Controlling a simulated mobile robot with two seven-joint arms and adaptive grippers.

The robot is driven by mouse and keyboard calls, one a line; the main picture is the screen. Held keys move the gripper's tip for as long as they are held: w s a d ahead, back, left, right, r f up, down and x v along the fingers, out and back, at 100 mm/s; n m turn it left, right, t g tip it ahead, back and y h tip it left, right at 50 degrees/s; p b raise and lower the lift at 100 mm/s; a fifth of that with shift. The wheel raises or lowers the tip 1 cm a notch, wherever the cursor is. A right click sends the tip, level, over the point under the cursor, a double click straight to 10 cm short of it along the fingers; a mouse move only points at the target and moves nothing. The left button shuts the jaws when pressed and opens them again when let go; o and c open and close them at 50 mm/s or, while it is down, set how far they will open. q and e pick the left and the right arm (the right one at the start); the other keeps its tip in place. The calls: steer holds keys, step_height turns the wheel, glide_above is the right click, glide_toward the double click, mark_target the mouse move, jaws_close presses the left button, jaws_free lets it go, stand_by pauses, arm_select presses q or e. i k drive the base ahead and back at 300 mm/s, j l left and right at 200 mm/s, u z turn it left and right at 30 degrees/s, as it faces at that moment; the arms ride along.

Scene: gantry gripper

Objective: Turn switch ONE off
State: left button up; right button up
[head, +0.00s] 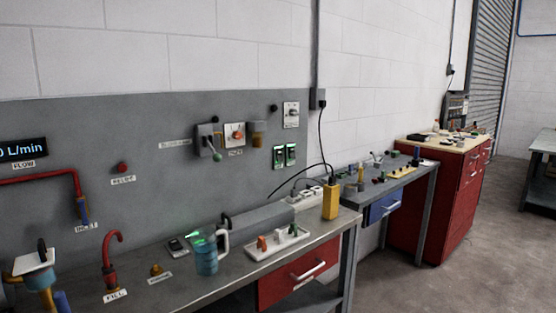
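Two small green switches in white frames, the left one (279,157) and the right one (291,153), sit side by side on the grey wall panel (90,130). Any markings on them are too small to read, so I cannot tell which is switch ONE or how each is set. Other controls on the panel are a grey box with a green-knobbed lever (216,156), a white plate with an orange knob (235,134) and a pale switch plate (291,115). Neither of my grippers is in view.
Below the panel, a grey bench (200,285) carries a blue mug (207,259), a white tray (262,253) and a yellow box (331,206). Red pipes (109,265) stand at the left.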

mark_target(279, 152)
steer(key=i+l+u, duration=0.35)
steer(key=i+l, duration=0.25)
steer(key=i, duration=0.15)
steer(key=i+l+u, duration=0.35)
steer(key=i+l, duration=0.3)
steer(key=l, duration=0.2)
